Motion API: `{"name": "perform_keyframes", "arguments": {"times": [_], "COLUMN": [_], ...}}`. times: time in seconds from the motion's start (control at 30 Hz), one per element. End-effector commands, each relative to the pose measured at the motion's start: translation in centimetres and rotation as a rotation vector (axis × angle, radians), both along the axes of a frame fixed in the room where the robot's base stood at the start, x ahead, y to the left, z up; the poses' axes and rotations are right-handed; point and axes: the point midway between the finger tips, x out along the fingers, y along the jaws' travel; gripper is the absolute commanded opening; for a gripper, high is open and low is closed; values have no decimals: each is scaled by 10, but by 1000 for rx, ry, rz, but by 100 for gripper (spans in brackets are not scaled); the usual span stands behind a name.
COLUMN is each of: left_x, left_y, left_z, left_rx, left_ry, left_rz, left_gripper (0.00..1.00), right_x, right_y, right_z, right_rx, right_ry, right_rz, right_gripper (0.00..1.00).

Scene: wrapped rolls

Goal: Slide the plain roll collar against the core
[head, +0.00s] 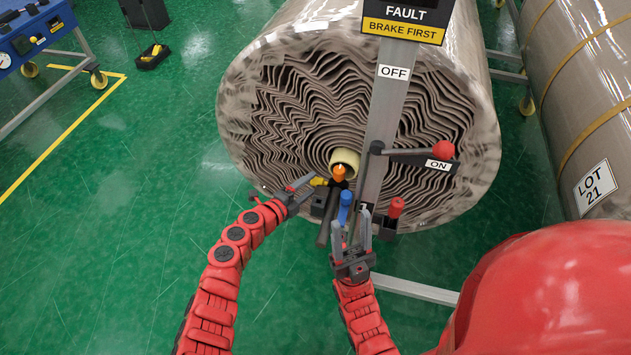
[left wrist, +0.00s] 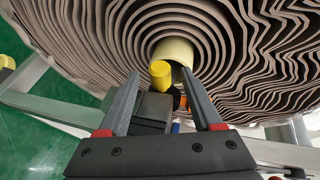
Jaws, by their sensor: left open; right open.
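A large wrapped roll (head: 270,110) with wavy layers fills the middle of the head view. Its cream core (head: 345,157) is a short tube at the centre of the end face, also seen in the left wrist view (left wrist: 174,50). I cannot pick out a separate plain collar with certainty. My right gripper (head: 352,215) is open and points up near a blue knob (head: 345,198); contact is unclear.
An orange knob (head: 339,172) sits below the core, and a red knob (head: 396,207) to the right. A grey post carries a red-balled lever (head: 443,150) beside an ON label, and a fault sign (head: 404,20). Another roll (head: 590,90) stands right.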

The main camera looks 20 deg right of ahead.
Motion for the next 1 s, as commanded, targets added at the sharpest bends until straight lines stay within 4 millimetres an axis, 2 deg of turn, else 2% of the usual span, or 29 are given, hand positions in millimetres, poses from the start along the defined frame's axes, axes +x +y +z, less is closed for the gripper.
{"name": "perform_keyframes", "arguments": {"times": [0.07,0.3,0.7,1.0], "left_x": [6,19,20,20], "left_y": [-12,-28,-31,-31], "left_z": [-2,-8,-9,-9], "left_rx": [-4,-2,1,1], "left_ry": [0,-2,0,0], "left_rz": [-1,1,0,0], "left_gripper": [66,66,64,10], "right_x": [0,0,0,0], "right_y": [0,0,0,0], "right_z": [-4,-10,-11,-11], "right_rx": [0,0,0,0], "right_ry": [0,0,0,0], "right_rz": [0,0,0,0], "right_gripper": [50,50,50,50]}}
